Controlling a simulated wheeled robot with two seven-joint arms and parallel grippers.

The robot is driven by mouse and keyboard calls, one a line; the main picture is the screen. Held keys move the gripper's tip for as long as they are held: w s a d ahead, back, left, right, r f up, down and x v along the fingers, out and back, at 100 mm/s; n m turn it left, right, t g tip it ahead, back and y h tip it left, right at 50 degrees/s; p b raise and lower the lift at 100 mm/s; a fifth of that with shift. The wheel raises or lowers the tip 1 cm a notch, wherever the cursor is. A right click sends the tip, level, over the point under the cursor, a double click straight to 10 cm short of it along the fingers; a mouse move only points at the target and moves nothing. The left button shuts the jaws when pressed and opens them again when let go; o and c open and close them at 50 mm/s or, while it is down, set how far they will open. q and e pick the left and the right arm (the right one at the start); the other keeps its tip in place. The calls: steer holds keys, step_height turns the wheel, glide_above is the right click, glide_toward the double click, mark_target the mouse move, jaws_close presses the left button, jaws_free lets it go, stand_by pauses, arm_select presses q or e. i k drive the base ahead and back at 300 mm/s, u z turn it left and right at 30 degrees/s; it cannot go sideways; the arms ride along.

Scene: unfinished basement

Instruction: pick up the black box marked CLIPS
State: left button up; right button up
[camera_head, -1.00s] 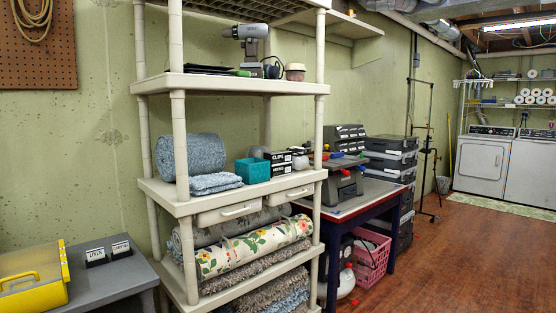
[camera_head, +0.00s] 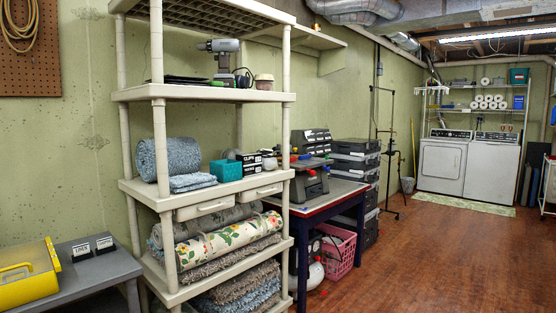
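The black box marked CLIPS (camera_head: 247,157) sits on the middle shelf of the beige shelving unit (camera_head: 197,190), toward its right end. It appears to rest on another dark box with small white lettering (camera_head: 251,168) that I cannot read. A teal box (camera_head: 226,170) stands just left of them. A small pale round item (camera_head: 270,163) is on their right, near the front right post. Neither of my grippers is in this view.
A drill (camera_head: 219,60) stands on the shelf above. A yellow toolbox (camera_head: 27,272) rests on a grey table at left. A workbench (camera_head: 335,195) stands right of the shelves. Wooden floor (camera_head: 440,255) is open at right.

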mark_target(248, 159)
steer(key=z, duration=0.65)
steer(key=i, duration=2.1)
steer(key=u, duration=0.55)
steer(key=i, duration=1.15)
steer(key=u, duration=1.2)
